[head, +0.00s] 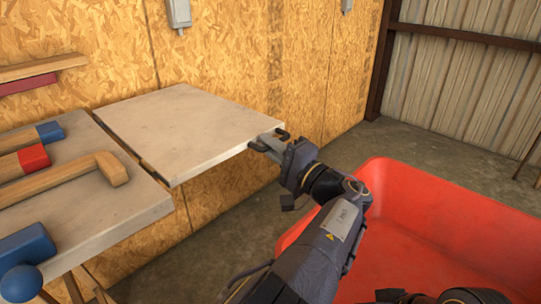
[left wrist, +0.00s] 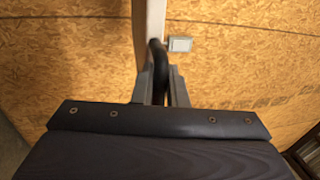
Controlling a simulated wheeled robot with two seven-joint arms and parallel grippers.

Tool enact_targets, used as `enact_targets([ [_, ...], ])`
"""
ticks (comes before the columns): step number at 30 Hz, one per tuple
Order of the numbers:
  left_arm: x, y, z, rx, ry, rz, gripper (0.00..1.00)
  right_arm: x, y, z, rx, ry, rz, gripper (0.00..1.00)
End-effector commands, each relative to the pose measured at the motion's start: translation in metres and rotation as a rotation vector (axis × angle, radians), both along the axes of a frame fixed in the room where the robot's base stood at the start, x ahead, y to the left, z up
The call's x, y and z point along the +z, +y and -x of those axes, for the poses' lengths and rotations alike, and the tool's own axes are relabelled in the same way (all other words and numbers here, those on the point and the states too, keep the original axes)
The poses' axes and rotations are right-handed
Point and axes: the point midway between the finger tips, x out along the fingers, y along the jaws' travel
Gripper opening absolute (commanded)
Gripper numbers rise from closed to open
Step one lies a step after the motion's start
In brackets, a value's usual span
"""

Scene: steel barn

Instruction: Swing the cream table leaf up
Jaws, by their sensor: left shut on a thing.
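The cream table leaf (head: 190,130) is up and looks about level with the fixed tabletop (head: 95,228), with a narrow dark gap along the hinge side. A dark handle (left wrist: 158,62) is on the leaf's right end. My left gripper (head: 268,146) is shut on this handle at the leaf's outer edge. In the left wrist view the handle runs between the two fingers (left wrist: 160,85), and the pale leaf edge (left wrist: 155,18) shows beyond it. My right gripper is not in view.
Mallets with blue and red ends (head: 34,157) and a wooden-handled tool (head: 60,182) lie on the fixed tabletop. A red open bin (head: 450,195) stands right of my left arm. A chipboard wall (head: 225,45) is close behind the leaf.

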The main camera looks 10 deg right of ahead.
Motion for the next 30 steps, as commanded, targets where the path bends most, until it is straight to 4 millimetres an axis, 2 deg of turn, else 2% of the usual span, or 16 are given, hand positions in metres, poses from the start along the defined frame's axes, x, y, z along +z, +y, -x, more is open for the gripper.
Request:
enact_targets([
  [16, 0.0058, -0.0005, 0.0011, -0.003, -0.017, 0.024, 0.00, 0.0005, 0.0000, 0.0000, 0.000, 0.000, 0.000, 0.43],
  [17, 0.0061, -0.0005, 0.0010, -0.003, -0.017, 0.024, 0.15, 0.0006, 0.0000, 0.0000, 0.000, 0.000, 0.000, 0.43],
  [20, 0.0060, -0.0004, 0.0011, -0.003, -0.016, 0.023, 0.28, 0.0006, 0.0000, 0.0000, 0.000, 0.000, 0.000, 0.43],
  [30, 0.0039, -0.0017, 0.0030, -0.001, -0.012, 0.021, 0.30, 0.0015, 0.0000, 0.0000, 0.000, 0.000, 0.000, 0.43],
])
